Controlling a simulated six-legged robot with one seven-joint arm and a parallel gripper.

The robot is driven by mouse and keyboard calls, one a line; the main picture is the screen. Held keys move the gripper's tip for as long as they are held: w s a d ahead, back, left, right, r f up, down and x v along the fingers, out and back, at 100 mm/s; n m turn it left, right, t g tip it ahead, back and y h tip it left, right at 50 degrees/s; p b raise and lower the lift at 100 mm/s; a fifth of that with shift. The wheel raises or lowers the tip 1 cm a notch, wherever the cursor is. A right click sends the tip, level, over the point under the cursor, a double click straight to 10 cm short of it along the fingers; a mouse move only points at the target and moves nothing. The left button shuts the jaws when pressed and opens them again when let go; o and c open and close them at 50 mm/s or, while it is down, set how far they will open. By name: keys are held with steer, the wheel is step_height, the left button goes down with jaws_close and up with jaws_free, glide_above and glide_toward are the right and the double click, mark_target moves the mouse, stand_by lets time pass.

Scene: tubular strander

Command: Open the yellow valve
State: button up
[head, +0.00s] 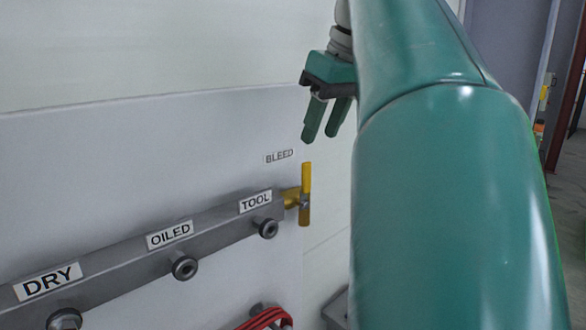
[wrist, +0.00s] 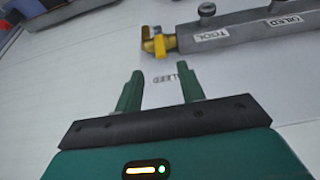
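The yellow valve (head: 305,196) sits at the right end of a grey manifold bar, just below the BLEED label (head: 279,156). Its flat handle stands upright in the head view. In the wrist view the yellow valve (wrist: 156,43) shows beyond the fingertips, near the top middle. My gripper (head: 322,137) hangs above the valve in the head view, fingers pointing down, apart from it. In the wrist view my gripper (wrist: 160,88) has its two green fingers spread with nothing between them. Part of the BLEED label shows between and beside the fingers.
The grey manifold bar (head: 213,233) runs along the wall with DRY, OILED and TOOL labels and round metal fittings below them. A red coiled hose (head: 267,318) hangs under it. My large green arm covers the right middle of the head view.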

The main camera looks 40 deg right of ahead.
mark_target(308, 166)
steer(key=x, duration=0.8)
steer(key=shift+a+f, duration=0.1)
steer(key=shift+f, duration=0.1)
steer(key=shift+w+f, duration=0.25)
steer(key=shift+f, duration=0.1)
steer(key=shift+s, duration=0.1)
jaws_close()
